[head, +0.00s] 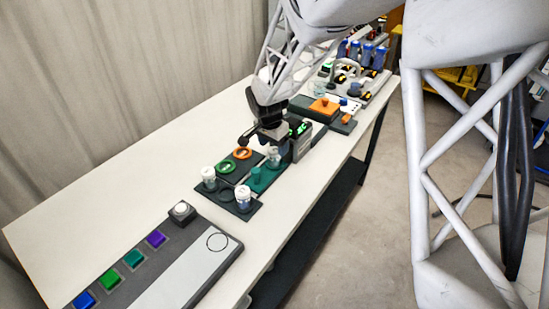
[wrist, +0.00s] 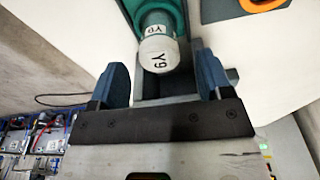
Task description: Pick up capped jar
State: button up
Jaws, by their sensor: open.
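A capped jar (wrist: 158,52) with a white lid marked Y9 stands in a teal holder in the wrist view. My gripper (wrist: 161,82) is open, with one dark blue finger on each side and the jar's lid ahead of the gap between them. Nothing is held. In the head view my gripper (head: 272,138) is above the rack, close over a white-lidded jar (head: 274,157) at its far end. Two more white-lidded jars, one at the left (head: 208,175) and one at the front (head: 243,195), stand at the rack's near end.
A green ring (head: 226,167) and an orange ring (head: 242,153) lie on the dark rack. A grey panel (head: 160,265) with coloured buttons is nearer. Equipment stands farther along the table. The white tabletop left of the rack is clear.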

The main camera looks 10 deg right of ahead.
aim_at(274, 150)
jog(key=shift+f, duration=0.1)
jog(key=shift+w+d+f, duration=0.1)
jog(key=shift+d+f, duration=0.05)
jog(key=shift+f, duration=1.1)
jog(key=shift+w+d+f, duration=0.1)
jog(key=shift+f, duration=1.15)
jog(key=shift+c, duration=0.4)
jog(key=c, duration=0.9)
